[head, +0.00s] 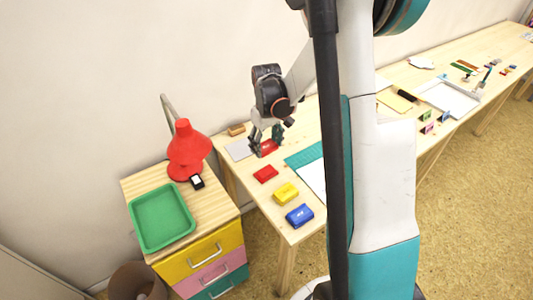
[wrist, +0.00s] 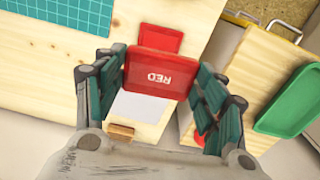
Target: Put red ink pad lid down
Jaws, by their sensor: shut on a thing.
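The red lid (wrist: 157,72), with "RED" written on it, is between the fingers of my gripper (wrist: 158,80) in the wrist view. In the head view my gripper (head: 266,146) is shut on the red lid (head: 268,147), near the wall side of the table. The red ink pad (head: 265,173) rests on the table, nearer the front than the lid. In the wrist view the red ink pad (wrist: 160,38) shows just beyond the lid, partly covered by it. I cannot tell exactly how high the lid is above the table.
A pale grey sheet (head: 238,150) and a small wooden block (head: 236,130) lie beside the gripper. Yellow (head: 286,193) and blue (head: 299,215) ink pads stand nearer the table end. A teal mat (head: 303,156) lies to the right. A red lamp (head: 187,145) and green tray (head: 161,217) are left.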

